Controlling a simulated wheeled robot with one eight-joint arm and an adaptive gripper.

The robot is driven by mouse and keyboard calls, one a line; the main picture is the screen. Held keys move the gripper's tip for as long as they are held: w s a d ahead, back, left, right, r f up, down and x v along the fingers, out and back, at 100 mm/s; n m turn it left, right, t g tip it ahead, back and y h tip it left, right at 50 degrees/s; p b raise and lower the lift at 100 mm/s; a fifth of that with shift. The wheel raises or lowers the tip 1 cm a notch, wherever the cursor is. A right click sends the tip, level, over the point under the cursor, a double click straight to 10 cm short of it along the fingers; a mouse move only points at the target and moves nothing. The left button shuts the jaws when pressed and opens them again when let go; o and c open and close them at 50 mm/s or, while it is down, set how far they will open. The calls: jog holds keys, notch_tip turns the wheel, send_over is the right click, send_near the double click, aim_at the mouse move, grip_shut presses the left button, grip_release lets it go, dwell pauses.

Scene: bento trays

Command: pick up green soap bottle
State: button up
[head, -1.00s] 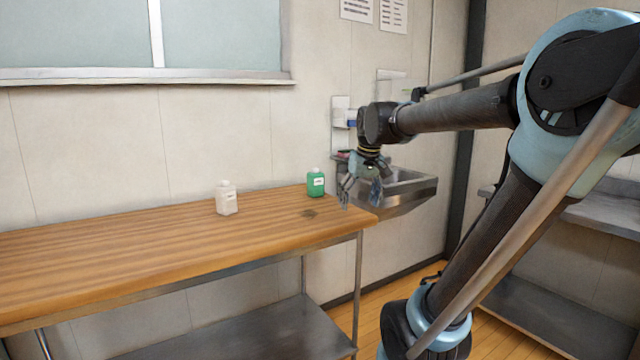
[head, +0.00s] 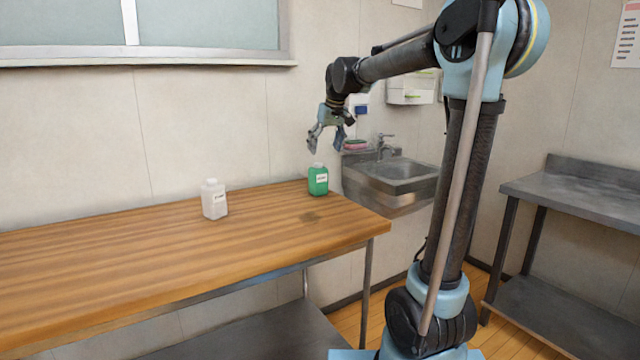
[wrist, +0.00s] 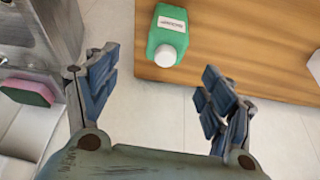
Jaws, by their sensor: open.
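The green soap bottle (head: 318,181) stands upright near the right end of the wooden table (head: 150,240), with a white cap and a white label. In the wrist view the green bottle (wrist: 167,30) shows near the top middle, its cap pointing toward my gripper, and the table edge lies just below it. My gripper (head: 325,150) is open and empty, and in the head view it appears above the bottle. In the wrist view the two fingers of my gripper (wrist: 155,85) are spread wide, with floor between them. The bottle is apart from both fingers.
A white bottle (head: 214,200) stands on the table to the left of the green one. A metal sink (head: 395,180) with a faucet is on the wall to the right. A steel table (head: 575,185) stands at far right. The left tabletop is clear.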

aim_at(319, 164)
jog(key=x, duration=0.8)
jog(key=shift+a+f, duration=0.1)
jog(key=shift+a, duration=0.3)
jog(key=shift+x, duration=2.9)
jog(key=shift+s, duration=0.15)
jog(key=c, duration=1.4)
